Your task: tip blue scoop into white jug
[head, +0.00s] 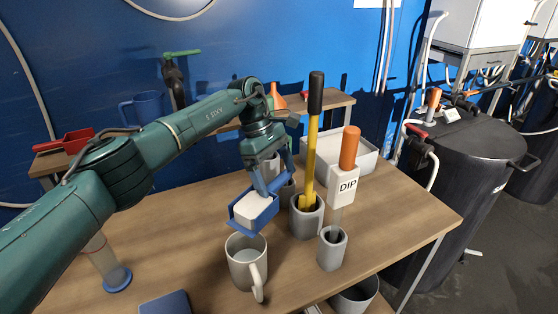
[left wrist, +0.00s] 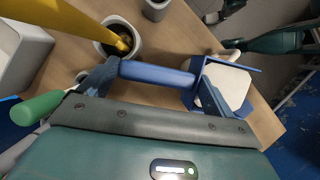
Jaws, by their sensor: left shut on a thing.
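My left gripper (head: 270,180) is shut on the handle of the blue scoop (head: 265,221). The handle also shows between its fingers in the left wrist view (left wrist: 155,75). The scoop holds a white mass (head: 250,208) and looks roughly level. It hangs just above and behind the white jug (head: 243,265), apart from its rim. The jug stands upright on the table with its handle toward the front right. The jug's inside looks empty where it shows. My right gripper is outside the head view; a teal arm part shows at the right of the left wrist view, its jaws unclear.
Right of the scoop stand a grey holder (head: 304,228) with a yellow-shafted tool (head: 312,145) and a grey cup (head: 332,252) with the orange-handled DIP tool (head: 347,185). A white bin (head: 355,158) is behind. A clear cylinder (head: 107,262) stands at left.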

